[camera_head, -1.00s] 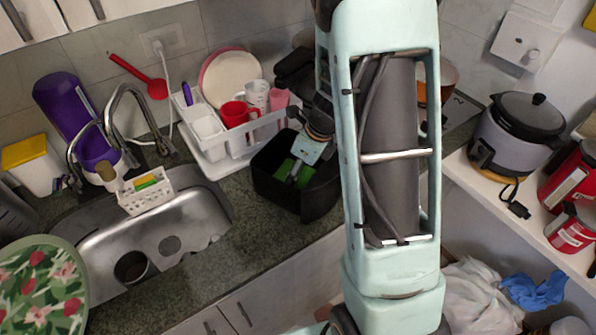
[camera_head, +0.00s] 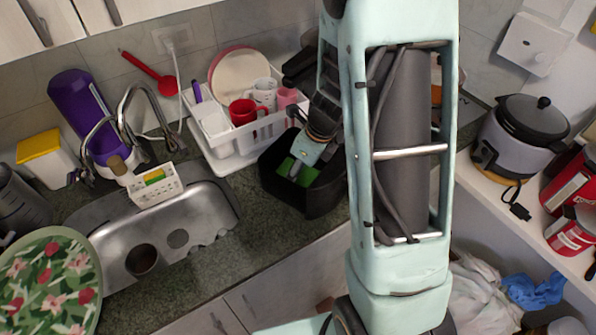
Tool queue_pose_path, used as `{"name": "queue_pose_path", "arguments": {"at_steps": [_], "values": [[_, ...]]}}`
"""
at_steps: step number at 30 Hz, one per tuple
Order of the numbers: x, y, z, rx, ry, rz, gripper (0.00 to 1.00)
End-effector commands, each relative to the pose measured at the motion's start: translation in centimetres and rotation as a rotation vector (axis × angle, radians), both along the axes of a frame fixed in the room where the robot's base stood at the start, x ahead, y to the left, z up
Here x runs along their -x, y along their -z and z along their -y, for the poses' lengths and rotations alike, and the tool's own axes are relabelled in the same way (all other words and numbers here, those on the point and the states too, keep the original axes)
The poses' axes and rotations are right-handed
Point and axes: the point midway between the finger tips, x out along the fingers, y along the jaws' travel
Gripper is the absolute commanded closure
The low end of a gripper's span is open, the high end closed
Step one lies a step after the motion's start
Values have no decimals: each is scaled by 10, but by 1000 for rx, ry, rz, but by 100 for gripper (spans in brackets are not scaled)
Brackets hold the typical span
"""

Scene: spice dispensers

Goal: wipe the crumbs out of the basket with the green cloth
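The black basket (camera_head: 318,199) stands on the dark counter to the right of the sink. The green cloth (camera_head: 287,167) shows as a small bright patch inside the basket, at its left part. My gripper (camera_head: 297,174) reaches down into the basket at the cloth. Its fingertips are low and small in view, so I cannot tell whether they are shut on the cloth or only touching it. No crumbs can be made out. My arm hides the basket's right rear side.
A white dish rack (camera_head: 240,135) with cups and plates stands just behind the basket. The steel sink (camera_head: 200,215) lies to the left, with a sponge holder (camera_head: 155,187) at its edge. A rice cooker (camera_head: 520,135) stands on the right shelf. The counter in front of the basket is clear.

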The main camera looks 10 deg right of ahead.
Motion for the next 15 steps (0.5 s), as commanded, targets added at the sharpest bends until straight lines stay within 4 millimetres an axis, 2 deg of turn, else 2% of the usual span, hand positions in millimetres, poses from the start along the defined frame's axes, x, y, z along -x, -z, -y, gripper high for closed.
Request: {"name": "queue_pose_path", "arguments": {"at_steps": [1, 15], "values": [[0, -11, 0, 0, 0, 0, 67], [-2, -54, -1, 1, -2, 5, 67]]}}
